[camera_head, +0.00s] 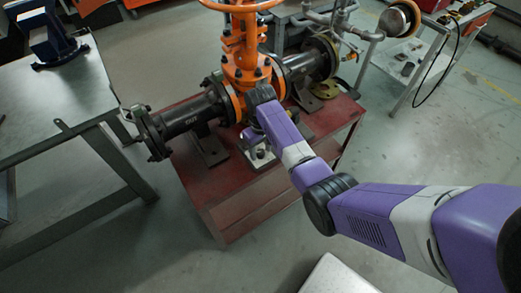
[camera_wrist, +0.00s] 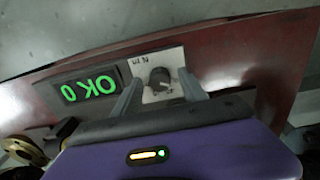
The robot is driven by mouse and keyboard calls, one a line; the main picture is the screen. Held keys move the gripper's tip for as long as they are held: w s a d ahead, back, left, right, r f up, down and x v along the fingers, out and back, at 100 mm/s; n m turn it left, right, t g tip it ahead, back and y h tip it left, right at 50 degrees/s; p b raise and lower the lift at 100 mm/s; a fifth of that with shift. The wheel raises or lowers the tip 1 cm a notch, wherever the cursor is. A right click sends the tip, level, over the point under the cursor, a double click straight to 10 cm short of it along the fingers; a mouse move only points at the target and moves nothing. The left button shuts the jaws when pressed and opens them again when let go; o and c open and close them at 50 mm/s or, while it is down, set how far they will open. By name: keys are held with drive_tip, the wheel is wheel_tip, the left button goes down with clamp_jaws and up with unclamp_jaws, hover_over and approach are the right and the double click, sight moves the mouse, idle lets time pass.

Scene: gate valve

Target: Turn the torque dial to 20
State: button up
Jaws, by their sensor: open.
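The torque dial (camera_wrist: 160,78) is a dark round knob on a small white plate (camera_wrist: 150,62) in the wrist view. A black display (camera_wrist: 87,89) to its left shows green characters that seem to read OK and 0, seen turned in the picture. My gripper (camera_wrist: 160,82) is open, with one finger to the left and one to the right of the knob; I cannot tell whether either touches it.
The orange gate valve (camera_head: 245,55) and its dark flanged pipe (camera_head: 190,115) stand on a red table (camera_head: 245,205), close to my arm. A grey workbench (camera_head: 50,100) is at left and a trolley (camera_head: 415,65) at upper right.

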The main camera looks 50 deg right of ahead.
drive_tip(key=shift+f, duration=0.1)
clamp_jaws()
drive_tip(key=shift+m, duration=0.3)
drive_tip(key=m+p, duration=0.2)
drive_tip(key=shift+r+m, duration=0.2)
drive_tip(key=shift+m, duration=0.1)
drive_tip(key=m+p, duration=0.1)
drive_tip(key=m, duration=0.4)
drive_tip(key=shift+p, duration=0.35)
drive_tip(key=m+p, duration=0.1)
drive_tip(key=m, duration=0.4)
drive_tip(key=shift+f, duration=0.1)
drive_tip(key=shift+m, duration=2.2)
